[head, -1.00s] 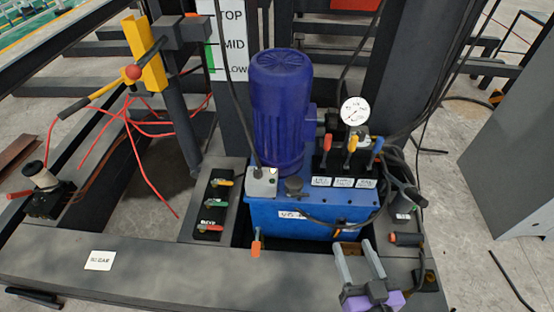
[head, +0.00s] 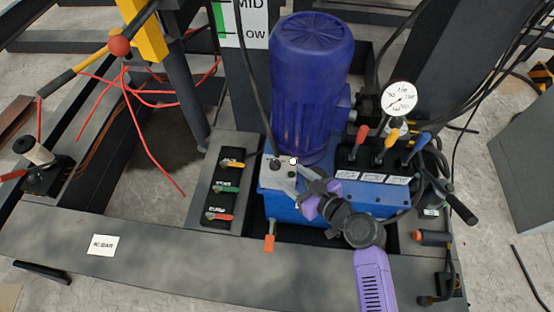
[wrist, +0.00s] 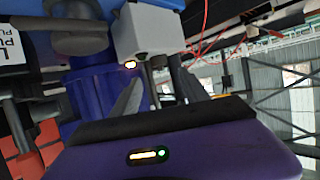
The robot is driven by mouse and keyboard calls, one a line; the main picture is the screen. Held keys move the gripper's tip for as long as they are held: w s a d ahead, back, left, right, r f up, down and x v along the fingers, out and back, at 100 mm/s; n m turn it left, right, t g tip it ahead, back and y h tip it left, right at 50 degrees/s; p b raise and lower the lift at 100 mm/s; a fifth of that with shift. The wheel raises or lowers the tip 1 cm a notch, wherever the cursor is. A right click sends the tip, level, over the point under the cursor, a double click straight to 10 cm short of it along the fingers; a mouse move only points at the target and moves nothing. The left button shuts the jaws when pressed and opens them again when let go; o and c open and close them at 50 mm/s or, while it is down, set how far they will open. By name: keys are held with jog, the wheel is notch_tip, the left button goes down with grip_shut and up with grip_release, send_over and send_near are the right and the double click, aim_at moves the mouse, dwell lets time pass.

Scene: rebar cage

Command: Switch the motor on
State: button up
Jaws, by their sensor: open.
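The blue motor (head: 310,85) stands upright on a blue tank (head: 280,203). At its front left foot is a small pale grey switch box (head: 270,177) with a dark knob and a small whitish lit spot. In the wrist view the box (wrist: 150,32) is close ahead, with the glowing spot and a dark round part on its face. My gripper (head: 286,174) is open, its grey fingers at the box's front right in the head view. In the wrist view the gripper (wrist: 160,75) has its fingertips near the box; I cannot tell if they touch. The fingers hide part of the box.
Three levers (head: 390,138) and a pressure gauge (head: 399,98) stand right of the motor. A panel with coloured handles (head: 222,188) is on the left. A black cable hangs down to the box. Red wires (head: 150,150) lie further left.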

aim_at(279, 166)
jog(key=shift+b+x, duration=0.3)
jog(key=shift+x, duration=3.65)
jog(key=shift+s, duration=0.1)
grip_shut()
